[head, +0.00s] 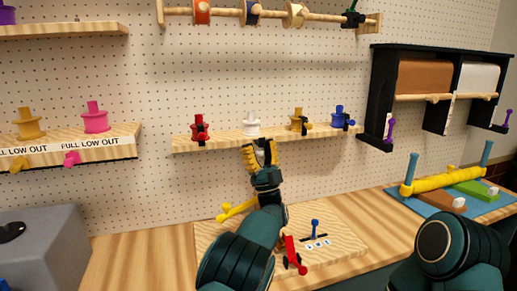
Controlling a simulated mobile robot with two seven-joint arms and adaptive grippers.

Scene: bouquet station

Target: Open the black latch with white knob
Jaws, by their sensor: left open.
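A white knob (251,121) stands on the middle wooden shelf (220,139), between a red knob (200,126) and a yellow knob (298,119). Black latch parts show at the red, yellow and blue knobs (339,117); any black latch at the white knob is hidden or too small to make out. My left gripper (259,151) has yellow fingers, is open and empty, and is raised just below the white knob in the picture, overlapping the shelf's front edge. I cannot tell whether it touches the shelf. My right gripper is out of view.
A wooden board (345,238) with red, blue and yellow levers lies on the table below. A left shelf (125,146) holds yellow and pink valves. A black roll holder (380,100) hangs at right, above a blue mat (420,205). A grey box (60,225) stands at left.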

